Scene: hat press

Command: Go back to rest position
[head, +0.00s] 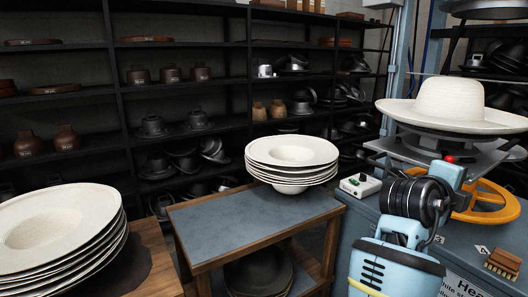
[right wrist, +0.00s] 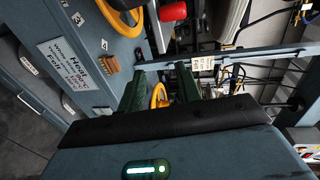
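My right arm (head: 400,235), light blue with black joints, rises at the lower right of the head view, in front of the press bench. My right gripper (right wrist: 158,88) shows in the right wrist view as two dark green fingers standing apart, with nothing held between them. Its fingertips cannot be made out clearly in the head view. A cream wide-brimmed hat (head: 450,100) sits crown up on the press (head: 400,153), apart from my arm. My left arm and gripper are not in view.
A stack of cream hats (head: 292,152) stands on a grey-topped table (head: 222,224); another stack (head: 58,232) is at left. An orange wheel (head: 490,203), control box (head: 360,186) and brush (head: 503,262) are near my right arm. Shelves (head: 120,100) line the back.

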